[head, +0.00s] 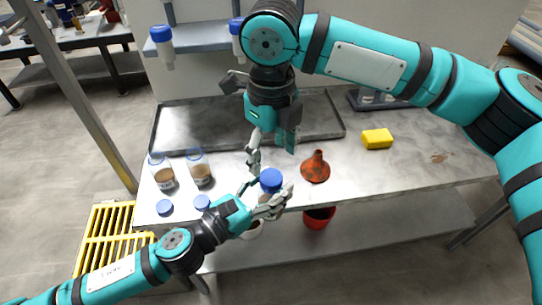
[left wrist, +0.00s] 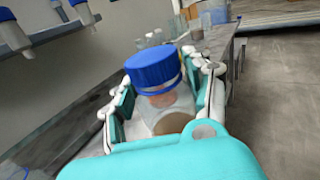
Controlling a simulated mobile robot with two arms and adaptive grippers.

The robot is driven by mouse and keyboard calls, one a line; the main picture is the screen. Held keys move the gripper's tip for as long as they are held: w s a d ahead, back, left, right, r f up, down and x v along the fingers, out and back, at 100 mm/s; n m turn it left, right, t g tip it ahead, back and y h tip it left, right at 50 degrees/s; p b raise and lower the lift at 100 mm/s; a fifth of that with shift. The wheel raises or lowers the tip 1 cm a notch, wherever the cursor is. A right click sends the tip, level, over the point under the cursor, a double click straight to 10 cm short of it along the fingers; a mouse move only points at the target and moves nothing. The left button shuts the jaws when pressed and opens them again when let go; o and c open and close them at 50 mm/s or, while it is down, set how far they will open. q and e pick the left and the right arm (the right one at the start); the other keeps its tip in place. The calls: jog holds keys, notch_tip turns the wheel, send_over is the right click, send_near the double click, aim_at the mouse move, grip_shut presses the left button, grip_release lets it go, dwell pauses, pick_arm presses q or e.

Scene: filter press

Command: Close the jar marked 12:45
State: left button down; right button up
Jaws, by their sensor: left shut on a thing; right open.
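My left gripper (head: 266,193) is shut on a clear jar with brown contents, near the front edge of the bench. A blue lid (head: 271,180) sits on top of this jar. In the left wrist view, the jar (left wrist: 172,118) stands between the fingers under its blue lid (left wrist: 153,68); I cannot tell how tight the lid is. My right gripper (head: 271,150) is open and empty, pointing down just above and behind the lid. Two open jars with brown contents, a left one (head: 164,178) and a right one (head: 201,175), stand at the left. No time marking is readable.
Two loose blue lids (head: 165,207) (head: 202,202) lie at the bench's front left. An orange-red funnel (head: 315,168) stands right of the held jar, with a yellow sponge (head: 377,139) farther right. A dark tray (head: 190,125) lies behind. A red bucket (head: 318,217) is below the bench.

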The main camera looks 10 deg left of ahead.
aim_at(271, 176)
jog(key=shift+s+r+n, duration=0.1)
jog(key=shift+r+n, duration=0.6)
jog(key=shift+r, duration=0.1)
jog(key=shift+f, duration=0.15)
jog(key=shift+f, duration=3.9)
jog(key=shift+c, duration=0.4)
jog(key=c, duration=1.2)
jog(key=shift+o, duration=0.2)
jog(key=m, duration=0.3)
